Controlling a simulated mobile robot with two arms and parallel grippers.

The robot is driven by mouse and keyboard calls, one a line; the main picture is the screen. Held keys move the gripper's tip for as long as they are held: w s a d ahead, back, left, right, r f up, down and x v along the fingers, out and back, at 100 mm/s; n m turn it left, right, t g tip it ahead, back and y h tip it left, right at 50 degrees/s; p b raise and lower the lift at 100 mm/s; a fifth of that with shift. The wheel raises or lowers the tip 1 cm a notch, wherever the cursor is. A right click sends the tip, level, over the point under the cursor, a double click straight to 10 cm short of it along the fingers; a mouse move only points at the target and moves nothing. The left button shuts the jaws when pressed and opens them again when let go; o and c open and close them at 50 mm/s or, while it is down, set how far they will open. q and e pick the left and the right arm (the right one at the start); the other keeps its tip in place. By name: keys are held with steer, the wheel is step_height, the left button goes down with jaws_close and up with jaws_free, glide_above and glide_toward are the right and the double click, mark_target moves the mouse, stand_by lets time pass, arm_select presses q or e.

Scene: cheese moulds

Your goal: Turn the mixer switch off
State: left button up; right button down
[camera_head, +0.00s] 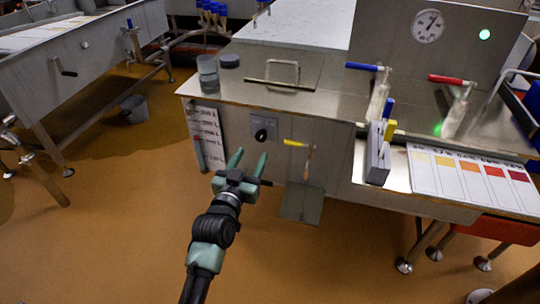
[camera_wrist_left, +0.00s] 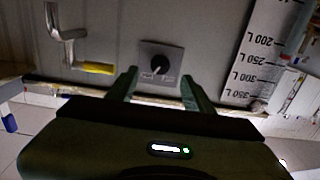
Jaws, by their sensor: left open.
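The mixer switch (camera_head: 262,133) is a black rotary knob on a small grey plate on the front of the steel vat. In the left wrist view the knob (camera_wrist_left: 160,65) shows between and beyond my fingertips, with a pale mark on it. My left gripper (camera_head: 251,158) is open and empty, just in front of the vat and a little below the switch in the head view. Its fingers (camera_wrist_left: 158,84) point at the panel and look apart from the knob. My right gripper is not in view.
A yellow-handled valve (camera_head: 296,143) sits right of the switch; it also shows in the wrist view (camera_wrist_left: 92,67). A level scale (camera_head: 206,137) is on the left. A grey box (camera_head: 377,160) and colour chart (camera_head: 470,180) are at right. The floor in front is clear.

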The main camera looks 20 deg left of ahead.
mark_target(260, 139)
arm_select(q)
steer(key=w+b, duration=0.1)
steer(key=w, duration=0.6)
steer(key=shift+w, duration=0.4)
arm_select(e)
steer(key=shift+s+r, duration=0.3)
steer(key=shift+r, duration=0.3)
arm_select(q)
steer(key=shift+d, duration=0.1)
jaws_close()
